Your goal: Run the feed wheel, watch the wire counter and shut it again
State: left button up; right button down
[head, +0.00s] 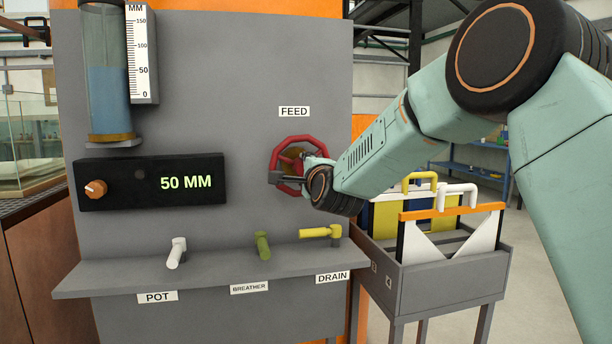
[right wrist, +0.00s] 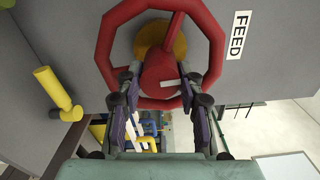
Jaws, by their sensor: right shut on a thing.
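The red feed wheel (head: 274,158) sits on the grey panel under the FEED label (head: 294,112). My right gripper (head: 287,178) is shut on the wheel, its arm coming in from the right. In the right wrist view the fingers (right wrist: 160,90) stand on both sides of the red hub (right wrist: 160,72) and the lower rim. A black box with a lit display (head: 186,183) reads 50 MM; nothing in view is labelled as a wire counter. A clear tube (head: 106,95) holds blue liquid up to about the 50 mark of its MM scale (head: 142,55). My left gripper is out of view.
On the ledge below stand a white POT lever (head: 176,253), a green BREATHER lever (head: 263,246) and a yellow DRAIN lever (head: 321,232). An orange knob (head: 95,189) is on the display box. A grey bin (head: 450,280) with framed plates stands at right.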

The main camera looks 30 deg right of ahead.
jog(key=shift+m, duration=0.5)
jog(key=c, duration=0.8)
grip_release()
jog(key=shift+w, duration=0.1)
jog(key=shift+c, duration=0.2)
jog(key=v, duration=1.2)
